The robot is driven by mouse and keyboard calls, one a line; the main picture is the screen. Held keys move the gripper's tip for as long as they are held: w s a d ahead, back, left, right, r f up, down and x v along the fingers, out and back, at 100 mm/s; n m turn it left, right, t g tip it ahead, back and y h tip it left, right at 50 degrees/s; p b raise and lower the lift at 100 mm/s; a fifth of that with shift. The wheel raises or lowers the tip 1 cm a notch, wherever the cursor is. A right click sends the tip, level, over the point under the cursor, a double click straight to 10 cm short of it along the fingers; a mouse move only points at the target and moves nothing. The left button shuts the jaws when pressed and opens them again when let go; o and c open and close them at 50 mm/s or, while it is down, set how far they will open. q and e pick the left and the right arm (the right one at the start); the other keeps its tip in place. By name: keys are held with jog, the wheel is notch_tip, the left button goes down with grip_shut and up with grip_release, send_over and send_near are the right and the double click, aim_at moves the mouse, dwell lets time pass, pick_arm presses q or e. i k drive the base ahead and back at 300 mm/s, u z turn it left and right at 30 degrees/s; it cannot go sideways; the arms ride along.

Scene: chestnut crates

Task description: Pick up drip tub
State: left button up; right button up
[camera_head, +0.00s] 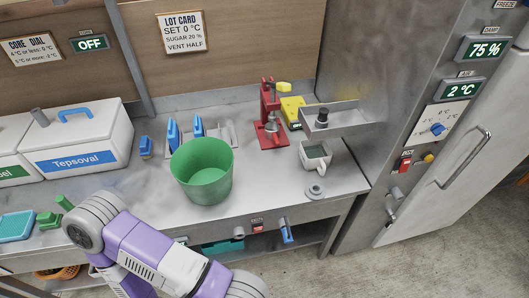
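A small off-white tub with a side handle (315,156) stands on the steel counter under a steel shelf with a black knob. It looks like the drip tub, and its inside is dark grey-green. A larger open green bucket (202,172) stands upright to its left and looks empty. A purple and grey arm of mine crosses the lower left of the view, in front of the counter. Neither of my grippers shows.
The steel counter (262,196) has clear room between the bucket and the tub. A red stand (270,122) is behind, and a grey ring (315,190) lies in front of the tub. White boxes (84,138) stand left. A steel cabinet (388,70) bounds the right.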

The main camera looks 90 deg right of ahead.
aim_at(315, 154)
jog(key=u, duration=0.15)
jog(key=k, duration=1.6)
jog(key=z, duration=0.6)
